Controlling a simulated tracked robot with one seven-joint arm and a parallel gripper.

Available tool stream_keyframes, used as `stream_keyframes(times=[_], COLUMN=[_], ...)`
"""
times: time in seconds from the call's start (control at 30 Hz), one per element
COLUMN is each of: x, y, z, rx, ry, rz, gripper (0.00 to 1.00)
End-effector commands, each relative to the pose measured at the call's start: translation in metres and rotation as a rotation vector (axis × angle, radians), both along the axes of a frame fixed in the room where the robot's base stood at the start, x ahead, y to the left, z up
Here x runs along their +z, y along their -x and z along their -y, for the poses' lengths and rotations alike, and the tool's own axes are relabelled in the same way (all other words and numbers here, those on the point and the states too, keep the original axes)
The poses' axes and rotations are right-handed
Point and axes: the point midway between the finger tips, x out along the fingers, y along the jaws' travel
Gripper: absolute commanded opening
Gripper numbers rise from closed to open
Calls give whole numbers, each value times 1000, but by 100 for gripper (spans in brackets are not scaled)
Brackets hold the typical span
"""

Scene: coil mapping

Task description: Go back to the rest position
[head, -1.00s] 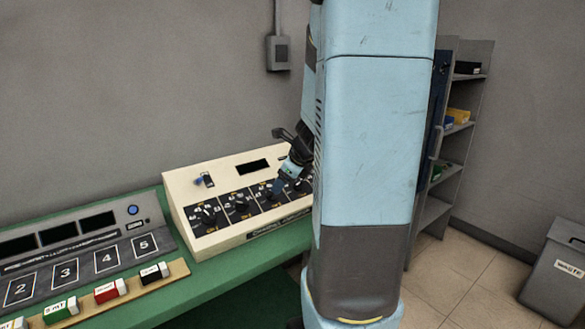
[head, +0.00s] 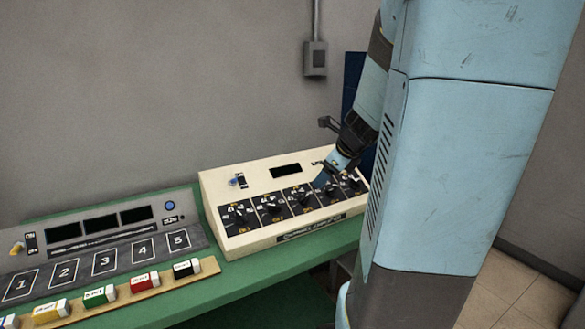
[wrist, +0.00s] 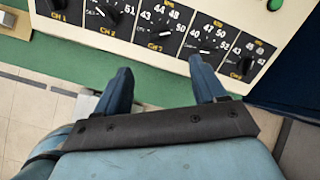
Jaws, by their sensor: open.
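My gripper (wrist: 160,78) shows in the wrist view with its two blue fingers spread apart and nothing between them. Its fingertips point at the lower edge of a cream control box (head: 255,235) with a row of black dial panels. In the head view my gripper (head: 325,178) is over the right part of that box, close to the dials. I cannot tell whether it touches them. The dials (wrist: 160,38) show numbers and black knobs in the wrist view. Part of my arm hides the area right of the box.
A grey console (head: 100,240) with numbered squares stands left on the green table (head: 225,293). A wooden strip (head: 150,292) in front holds several coloured blocks. A grey switch box (head: 315,58) is on the wall. Tiled floor (head: 510,300) is open at the lower right.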

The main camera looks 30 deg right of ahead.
Motion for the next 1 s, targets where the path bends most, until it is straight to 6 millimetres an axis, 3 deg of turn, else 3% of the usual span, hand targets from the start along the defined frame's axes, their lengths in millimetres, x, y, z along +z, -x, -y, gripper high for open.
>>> stream_keyframes(times=[0.23, 0.37, 0.7, 1.0], x=[3, 16, 54, 69], y=[1, 8, 69, 138], z=[-7, -35, -141, -189], rx=[41, 236, 1130, 1851], ry=[22, 125, 658, 1157], rz=[3, 15, 76, 90], gripper=[70, 70, 70, 70])
